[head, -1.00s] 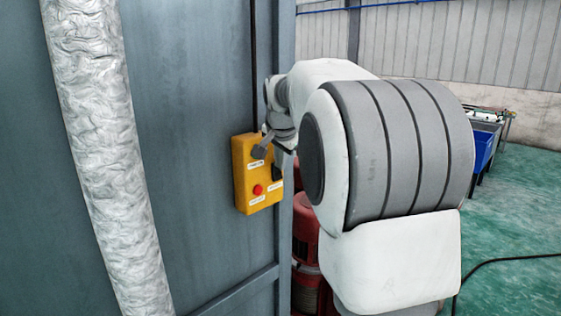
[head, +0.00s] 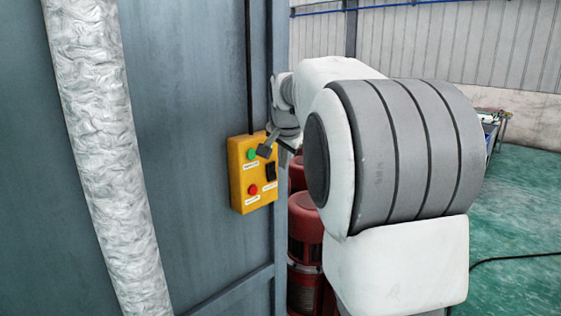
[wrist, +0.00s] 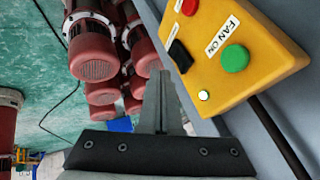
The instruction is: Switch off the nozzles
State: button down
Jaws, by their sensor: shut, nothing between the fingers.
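A yellow control box (head: 252,172) hangs on the grey wall panel. It has a green button (head: 252,154), a red button (head: 253,190) and a black rocker switch (head: 271,171). In the wrist view, the box (wrist: 240,62) shows the green button (wrist: 235,58) labelled FAN ON, the black switch (wrist: 180,56), part of the red button (wrist: 189,6) and a small bright green-white light (wrist: 204,95). The switch's label is too small to read. My gripper (head: 265,151) is shut and empty in front of the box's upper right. Its shut fingers (wrist: 163,78) show beside the box, apparently apart from it.
Red motors (head: 305,225) stand behind the wall panel's edge, and several show in the wrist view (wrist: 98,60). A silvery duct (head: 105,150) runs down the panel at left. A dark cable (head: 249,65) runs up from the box. Green floor (head: 515,210) lies open at right.

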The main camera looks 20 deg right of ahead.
jog(key=w+v, duration=0.1)
jog(key=v, duration=0.9)
jog(key=shift+a+r+b, duration=0.2)
jog(key=shift+r+b, duration=0.1)
jog(key=shift+r, duration=0.1)
jog(key=s+a+f+n+y, duration=0.1)
jog(key=s+a+f+n, duration=0.3)
jog(key=s, duration=0.5)
jog(key=s+a+f+n+g, duration=0.1)
jog(key=s+a+f+n, duration=0.3)
jog(key=s+f, duration=0.5)
jog(key=s+a+f+n+y, duration=0.1)
jog(key=s+a+f+n, duration=0.3)
jog(key=s, duration=0.6)
notch_tip(320, 180, down, 3)
jog(key=shift+s+a+r+y, duration=0.15)
jog(key=shift+s+a+y, duration=0.15)
jog(key=shift+a, duration=0.6)
